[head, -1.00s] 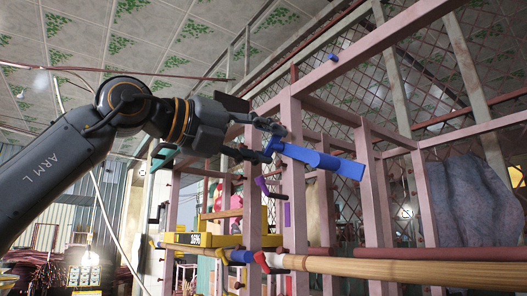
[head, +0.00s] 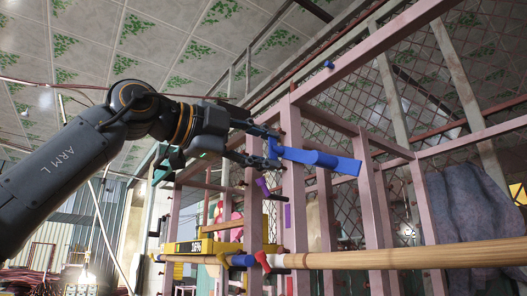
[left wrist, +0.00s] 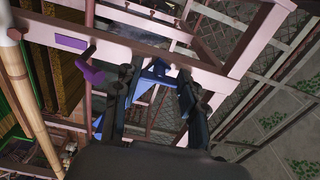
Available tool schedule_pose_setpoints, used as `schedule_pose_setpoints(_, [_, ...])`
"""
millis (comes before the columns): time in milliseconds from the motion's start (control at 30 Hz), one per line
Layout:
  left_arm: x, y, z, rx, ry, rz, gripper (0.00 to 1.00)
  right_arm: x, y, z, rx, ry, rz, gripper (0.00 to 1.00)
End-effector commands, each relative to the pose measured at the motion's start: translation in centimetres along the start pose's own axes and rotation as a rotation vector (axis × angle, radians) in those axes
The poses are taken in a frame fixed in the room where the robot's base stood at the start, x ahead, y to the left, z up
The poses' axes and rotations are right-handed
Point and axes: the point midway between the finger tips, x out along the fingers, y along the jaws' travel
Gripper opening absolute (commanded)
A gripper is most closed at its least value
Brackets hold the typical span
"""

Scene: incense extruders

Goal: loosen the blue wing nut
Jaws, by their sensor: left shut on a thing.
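The blue wing nut (head: 316,158) sits high on the pink wooden frame (head: 293,195), its long blue wing pointing right and slightly down in the head view. My left gripper (head: 270,147) comes in from the left and is shut on its near end. In the left wrist view the blue wing nut (left wrist: 158,72) shows between the two dark fingers, in front of a pink beam (left wrist: 150,48). The fingers hide part of it, and its thread is not visible. My right gripper is in neither view.
A purple wing nut (head: 262,187) is just below my left gripper. A bamboo pole (head: 400,256) runs across lower down, near a red wing nut (head: 263,262) and a blue piece (head: 242,260). Pink posts and wire mesh (head: 345,110) stand close to the right.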

Motion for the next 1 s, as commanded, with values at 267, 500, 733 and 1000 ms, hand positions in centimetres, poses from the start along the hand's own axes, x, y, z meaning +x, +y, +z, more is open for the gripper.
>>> schedule_pose_setpoints(267, [-0.02,0.08,0.06,-0.1,-0.002,0.0,0.1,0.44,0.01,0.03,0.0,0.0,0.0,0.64])
schedule_pose_setpoints(500, [0.0,0.08,0.04,-0.125,-0.001,0.001,0.1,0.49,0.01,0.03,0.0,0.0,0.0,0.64])
schedule_pose_setpoints(733, [0.0,0.08,0.04,-0.125,-0.001,0.001,0.1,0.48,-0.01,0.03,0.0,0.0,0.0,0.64])
schedule_pose_setpoints(1000, [0.0,0.08,0.03,-0.124,-0.001,0.001,0.64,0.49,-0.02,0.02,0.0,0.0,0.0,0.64])
